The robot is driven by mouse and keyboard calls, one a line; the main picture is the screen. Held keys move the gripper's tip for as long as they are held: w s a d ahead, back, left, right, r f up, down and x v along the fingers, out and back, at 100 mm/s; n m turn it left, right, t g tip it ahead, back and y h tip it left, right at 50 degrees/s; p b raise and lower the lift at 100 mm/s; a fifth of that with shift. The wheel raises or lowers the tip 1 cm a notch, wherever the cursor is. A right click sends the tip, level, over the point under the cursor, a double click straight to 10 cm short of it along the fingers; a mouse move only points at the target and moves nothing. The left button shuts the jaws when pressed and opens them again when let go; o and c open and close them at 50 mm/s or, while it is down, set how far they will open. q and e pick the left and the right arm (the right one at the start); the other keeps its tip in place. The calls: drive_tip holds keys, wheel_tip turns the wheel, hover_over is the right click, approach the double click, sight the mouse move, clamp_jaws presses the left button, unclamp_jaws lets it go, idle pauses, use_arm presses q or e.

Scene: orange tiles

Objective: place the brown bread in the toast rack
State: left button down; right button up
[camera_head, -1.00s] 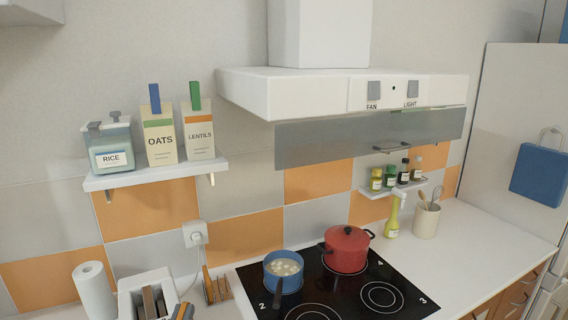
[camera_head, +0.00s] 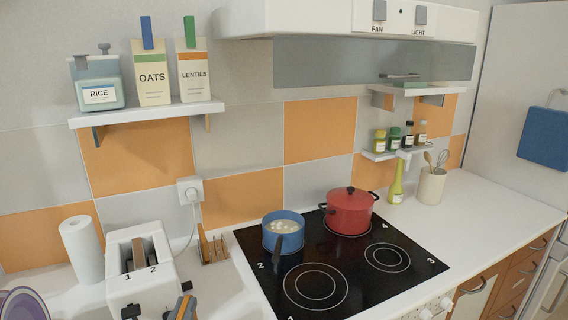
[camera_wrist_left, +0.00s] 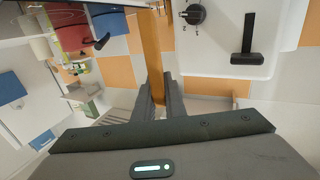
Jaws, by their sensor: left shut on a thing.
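My left gripper (camera_head: 184,308) is at the bottom edge of the head view, in front of the white toaster (camera_head: 118,289) and to its right. In the left wrist view its fingers (camera_wrist_left: 160,92) are shut on an orange-brown slab, the brown bread (camera_wrist_left: 151,48). The bread is partly hidden in the head view. The small wooden toast rack (camera_head: 213,250) stands on the counter between the toaster and the hob, apart from the gripper. I cannot make out the rack in the wrist view. My right gripper is not in view.
A paper roll (camera_head: 82,250) stands left of the toaster. The black hob (camera_head: 340,268) is right of the rack, with a blue pan (camera_head: 283,243) and a red pot (camera_head: 349,213). A plug and cord (camera_head: 190,189) hang behind the rack.

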use_arm(q)
drive_tip(key=shift+f, duration=0.35)
drive_tip(key=shift+r, duration=0.15)
drive_tip(key=shift+w+a+r+y+p, duration=0.1)
drive_tip(key=shift+a+r+y+p, duration=0.15)
drive_tip(key=shift+r+p, duration=0.25)
drive_tip(key=w+a+r+n+g+y+p, duration=0.1)
drive_tip(key=a+r+n+y+p, duration=0.3)
drive_tip(key=r+p, duration=0.5)
drive_tip(key=shift+a+r+y, duration=0.15)
drive_tip(key=shift+a+y, duration=0.3)
drive_tip(key=shift+y, duration=0.7)
drive_tip(key=shift+w+a+r+p, duration=0.1)
drive_tip(key=shift+a+r+p, duration=0.2)
drive_tip(key=shift+p, duration=0.35)
drive_tip(key=shift+w+r, duration=0.1)
drive_tip(key=shift+r, duration=0.05)
